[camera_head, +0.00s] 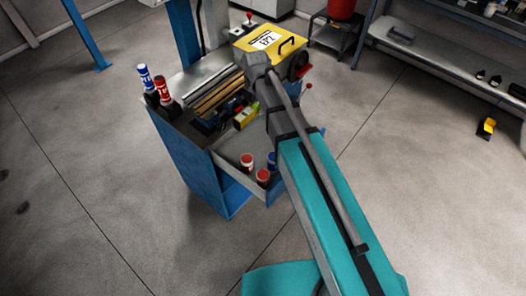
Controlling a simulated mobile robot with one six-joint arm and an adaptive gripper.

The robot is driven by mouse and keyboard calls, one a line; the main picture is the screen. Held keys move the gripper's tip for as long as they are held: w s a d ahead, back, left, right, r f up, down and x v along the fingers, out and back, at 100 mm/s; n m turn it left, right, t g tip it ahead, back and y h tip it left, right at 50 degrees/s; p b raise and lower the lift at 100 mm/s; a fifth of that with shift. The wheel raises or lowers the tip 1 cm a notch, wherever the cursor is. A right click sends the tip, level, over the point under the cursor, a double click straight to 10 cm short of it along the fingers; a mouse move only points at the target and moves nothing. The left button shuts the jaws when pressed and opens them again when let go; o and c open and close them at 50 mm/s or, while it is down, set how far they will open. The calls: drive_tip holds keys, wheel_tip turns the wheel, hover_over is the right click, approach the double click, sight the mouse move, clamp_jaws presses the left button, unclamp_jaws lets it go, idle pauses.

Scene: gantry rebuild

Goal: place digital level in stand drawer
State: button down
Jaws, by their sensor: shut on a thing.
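The stand (200,160) is a blue cabinet left of centre with a tool tray on top. A drawer (232,150) is pulled out on its right-hand side, with several red and blue cans at its near end. My arm crosses in front and hides part of the drawer and tray. My gripper cannot be made out beyond the grey wrist joint over the stand. A small yellow object (246,117) lies by the arm at the tray's edge; I cannot tell whether it is the digital level or is held.
Blue (145,76) and red (165,91) marked cans stand at the tray's left corner. A grey shelf unit (440,62) is at right. Floor left of the stand is clear.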

drive_tip(key=w+f+b, duration=0.3)
drive_tip(key=f+b, duration=0.5)
drive_tip(key=shift+w+a+f, duration=0.15)
drive_tip(key=shift+a+f, duration=0.15)
drive_tip(key=shift+a, duration=0.15)
drive_tip(key=shift+f+b, duration=0.1)
drive_tip(key=shift+b, duration=0.3)
drive_tip(key=b, duration=1.4)
hover_over(256, 149)
wheel_tip(256, 149, down, 14)
drive_tip(key=shift+w+r, duration=0.1)
drive_tip(key=shift+w, duration=0.05)
drive_tip(key=shift+f+b, duration=1.85)
drive_tip(key=shift+f, duration=0.15)
drive_tip(key=shift+f, duration=0.15)
drive_tip(key=shift+c, duration=1.6)
unclamp_jaws()
drive_tip(key=shift+r, duration=0.2)
